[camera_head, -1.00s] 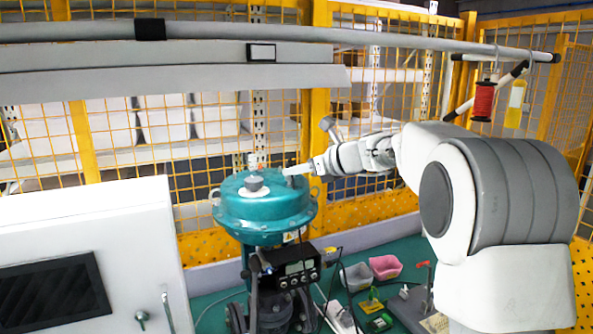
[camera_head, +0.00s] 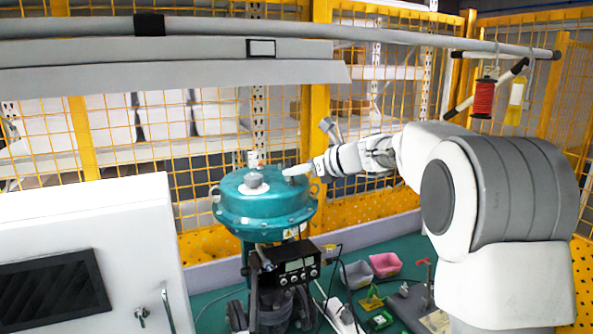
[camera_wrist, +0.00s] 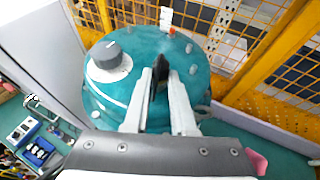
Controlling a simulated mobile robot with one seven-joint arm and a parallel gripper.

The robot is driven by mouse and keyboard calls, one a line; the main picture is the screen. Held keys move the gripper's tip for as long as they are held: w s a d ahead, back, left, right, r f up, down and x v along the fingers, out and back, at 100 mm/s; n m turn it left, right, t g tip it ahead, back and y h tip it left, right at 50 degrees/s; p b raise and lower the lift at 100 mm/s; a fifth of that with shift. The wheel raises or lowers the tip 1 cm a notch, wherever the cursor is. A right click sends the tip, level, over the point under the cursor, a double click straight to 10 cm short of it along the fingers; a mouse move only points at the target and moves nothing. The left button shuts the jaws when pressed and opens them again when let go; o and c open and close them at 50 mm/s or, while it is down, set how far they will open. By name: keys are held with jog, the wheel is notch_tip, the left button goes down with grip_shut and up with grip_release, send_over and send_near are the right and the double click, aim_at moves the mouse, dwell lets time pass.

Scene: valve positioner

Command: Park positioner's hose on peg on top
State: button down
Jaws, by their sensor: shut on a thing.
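The valve positioner (camera_head: 297,270) is a black box with knobs, mounted below a round teal actuator (camera_head: 262,213). The actuator's top (camera_wrist: 112,103) fills the middle of the wrist view, with a grey cap (camera_wrist: 108,56) left of my fingers. My gripper (camera_head: 287,172) is at the right part of that top. In the wrist view my gripper (camera_wrist: 161,76) is shut on a thin black piece, which appears to be the end of the hose (camera_wrist: 159,82). The rest of the hose is mostly hidden. I cannot tell the peg apart from the several studs on the top.
A white cabinet (camera_head: 85,235) stands at the left. A pink bin (camera_head: 385,264), a grey bin (camera_head: 356,275) and small tools lie on the green bench to the right. A yellow mesh fence (camera_head: 320,110) is behind. A rail with a red spool (camera_head: 484,99) hangs above.

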jog(key=shift+f, duration=0.2)
jog(key=c, duration=0.7)
grip_release()
jog(key=shift+o, duration=0.2)
jog(key=b+v, duration=0.2)
jog(key=v, duration=1.5)
jog(key=s+a+f+n+g+h, duration=0.2)
jog(key=s+f+n, duration=0.3)
jog(key=s+n, duration=0.3)
jog(key=s+a+f+n+g+h, duration=0.15)
jog(key=s+f+n, duration=0.3)
jog(key=s, duration=0.55)
jog(key=s+d+f+n+h, duration=0.2)
jog(key=s+f+n+h, duration=0.1)
jog(key=s+n, duration=0.4)
jog(key=s+d+f+n+h, duration=0.2)
jog(key=s+f+n+h, duration=0.1)
jog(key=s+f+n, duration=0.3)
jog(key=shift+s+d+f+n, duration=0.2)
jog(key=shift+s+d+n, duration=0.15)
jog(key=shift+s+n, duration=0.3)
